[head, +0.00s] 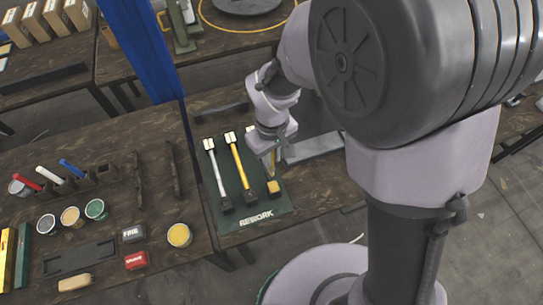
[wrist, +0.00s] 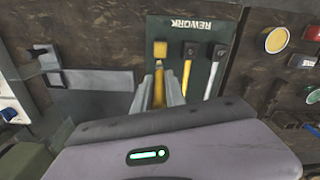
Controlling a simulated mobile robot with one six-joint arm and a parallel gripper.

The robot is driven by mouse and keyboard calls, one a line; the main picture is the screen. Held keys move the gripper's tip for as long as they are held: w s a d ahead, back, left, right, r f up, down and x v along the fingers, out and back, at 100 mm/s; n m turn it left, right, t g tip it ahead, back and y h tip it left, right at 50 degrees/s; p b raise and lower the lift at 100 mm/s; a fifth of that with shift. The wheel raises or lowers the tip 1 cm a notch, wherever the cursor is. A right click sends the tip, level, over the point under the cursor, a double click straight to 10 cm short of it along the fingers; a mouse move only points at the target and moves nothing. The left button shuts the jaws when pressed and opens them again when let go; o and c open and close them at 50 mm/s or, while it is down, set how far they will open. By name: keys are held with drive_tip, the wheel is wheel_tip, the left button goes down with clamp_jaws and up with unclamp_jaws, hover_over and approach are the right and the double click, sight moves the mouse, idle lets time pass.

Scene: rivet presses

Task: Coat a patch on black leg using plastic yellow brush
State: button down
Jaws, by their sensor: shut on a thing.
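My gripper (head: 272,168) is over the right side of the green REWORK mat (head: 250,212). In the wrist view my gripper (wrist: 159,90) is shut on the yellow handle of a brush (wrist: 160,50) with a yellow block head. The brush head also shows in the head view (head: 273,187), low over or on the mat; I cannot tell if it touches. Beside it lie a yellow-handled brush with a black head (head: 238,163) and a white-handled brush with a black head (head: 219,178). I cannot tell which part is the black leg.
Open paint tins (head: 179,235) and more tins (head: 70,216) stand left of the mat. Two dark bars (head: 138,182) lie on the wooden bench. A blue post (head: 142,45) rises behind. Grey plate (wrist: 95,92) lies beside the mat.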

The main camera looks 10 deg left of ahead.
drive_tip(key=shift+r, duration=0.2)
wheel_tip(320, 180, up, 3)
drive_tip(key=shift+r+p, duration=0.15)
drive_tip(key=shift+p, duration=1.1)
